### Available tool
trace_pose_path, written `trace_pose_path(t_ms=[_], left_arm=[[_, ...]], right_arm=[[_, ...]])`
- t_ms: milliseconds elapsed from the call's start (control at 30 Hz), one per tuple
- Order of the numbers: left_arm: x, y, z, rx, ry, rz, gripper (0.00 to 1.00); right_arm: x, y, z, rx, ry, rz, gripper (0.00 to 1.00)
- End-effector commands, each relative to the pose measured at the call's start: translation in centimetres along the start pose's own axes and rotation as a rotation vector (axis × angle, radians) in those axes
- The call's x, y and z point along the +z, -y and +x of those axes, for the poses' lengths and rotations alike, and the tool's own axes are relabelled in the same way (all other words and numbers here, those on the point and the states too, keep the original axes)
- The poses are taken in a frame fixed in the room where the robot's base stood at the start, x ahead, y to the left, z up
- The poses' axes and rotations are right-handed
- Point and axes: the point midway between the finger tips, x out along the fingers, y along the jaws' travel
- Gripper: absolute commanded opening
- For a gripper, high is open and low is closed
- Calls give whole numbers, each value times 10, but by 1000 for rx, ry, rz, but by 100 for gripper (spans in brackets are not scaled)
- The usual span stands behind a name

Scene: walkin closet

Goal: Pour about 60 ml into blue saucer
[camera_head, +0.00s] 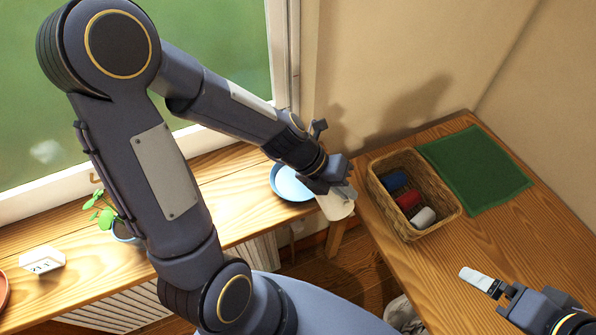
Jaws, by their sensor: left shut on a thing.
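The blue saucer (288,186) sits on the wooden ledge under the window, partly covered by my left wrist and gripper. My left gripper (343,192) is shut on a pale cream container (336,208), just right of the saucer and near the ledge's corner. The gripper hides much of the container, so I cannot tell its full shape, its tilt or its contents. No stream of liquid shows.
A wicker basket (430,234) with several rolled cloths stands on the right wooden surface. A green mat (475,168) lies behind it. A potted plant (105,213) and a white block (42,260) stand on the ledge at left.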

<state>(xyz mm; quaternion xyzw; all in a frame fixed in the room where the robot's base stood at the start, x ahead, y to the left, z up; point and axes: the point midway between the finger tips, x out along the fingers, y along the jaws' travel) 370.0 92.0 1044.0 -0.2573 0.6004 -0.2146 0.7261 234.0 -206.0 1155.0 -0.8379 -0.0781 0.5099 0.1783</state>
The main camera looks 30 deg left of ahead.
Motion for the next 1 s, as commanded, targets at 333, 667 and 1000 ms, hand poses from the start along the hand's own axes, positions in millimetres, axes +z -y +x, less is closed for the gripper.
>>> trace_pose_path(t_ms=[333,667,1000], left_arm=[[-2,3,4,54,14,26,0],[-2,3,4,53,14,25,0],[-2,3,4,53,13,24,0]], right_arm=[[0,0,0,0,-1,0,100],[0,0,0,0,-1,0,100],[0,0,0,0,-1,0,100]])
